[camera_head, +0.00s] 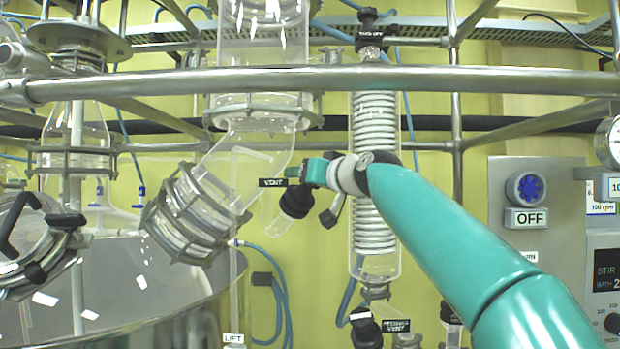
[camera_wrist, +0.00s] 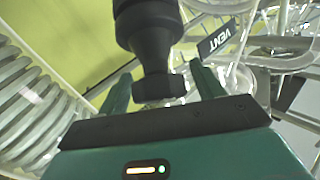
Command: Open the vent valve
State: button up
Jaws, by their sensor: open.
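The vent valve (camera_wrist: 150,45) is a black knob with a narrower neck and a wider collar, on clear glass. In the wrist view it stands at top centre, with its collar between my fingers. The black VENT label (camera_wrist: 217,38) is to its right there. In the head view the black valve knob (camera_head: 296,201) hangs just below the VENT label (camera_head: 272,183). My gripper (camera_wrist: 165,88) is open, one green finger on each side of the collar; I cannot tell if they touch it. In the head view my gripper (camera_head: 306,172) is beside the label, partly hidden by my arm.
A horizontal metal rail (camera_head: 300,79) crosses above my arm. A clear glass coil condenser (camera_head: 375,235) stands close behind my wrist and also shows at left in the wrist view (camera_wrist: 30,110). A clamped glass elbow (camera_head: 195,215) is to the left. A control panel (camera_head: 535,195) stands right.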

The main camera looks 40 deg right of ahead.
jog(key=shift+c, duration=0.2)
jog(key=c, duration=1)
jog(key=shift+o, duration=0.2)
jog(key=shift+n+y, duration=0.3)
jog(key=shift+n, duration=0.1)
jog(key=n+y, duration=0.5)
jog(key=n, duration=0.2)
jog(key=shift+a+g+y, duration=0.2)
jog(key=shift+g+y, duration=0.1)
jog(key=shift+y, duration=0.1)
jog(key=n+g+y, duration=0.1)
jog(key=n, duration=0.1)
jog(key=n+g+y, duration=0.1)
jog(key=n+y, duration=0.1)
jog(key=n, duration=0.1)
jog(key=shift+a+f, duration=0.1)
jog(key=shift+a, duration=0.1)
jog(key=shift+s+a+n+g+y, duration=0.15)
jog(key=shift+n+g+y, duration=0.65)
jog(key=shift+n, duration=0.6)
jog(key=o, duration=1)
